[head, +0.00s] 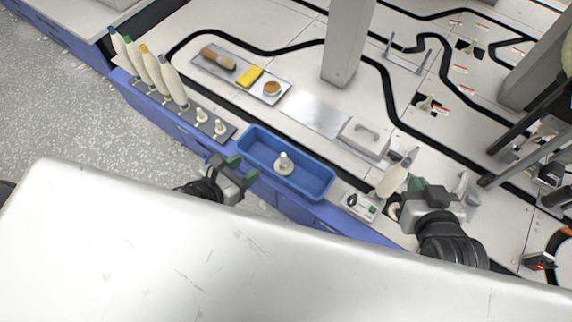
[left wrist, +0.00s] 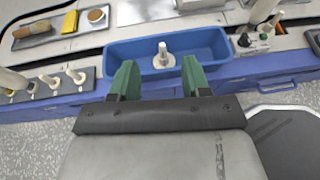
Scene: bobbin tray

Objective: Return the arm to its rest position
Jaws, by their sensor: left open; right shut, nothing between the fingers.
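My left gripper (head: 238,168) is open and empty at the near left edge of the blue tray. Its green fingers (left wrist: 158,80) stand apart at the front of the tray in the left wrist view. My right gripper (head: 412,183) is shut beside a pale bobbin (head: 393,178) at the right; whether they touch I cannot tell. The blue tray (head: 318,189) holds one pale spool with a peg (head: 284,164). The tray (left wrist: 213,42) and the spool (left wrist: 164,58) also show in the left wrist view.
A grey rack (head: 228,133) at the left holds several cone bobbins (head: 152,68) and two short pegs. A metal tray (head: 271,99) carries a brush, a yellow block and a round item.

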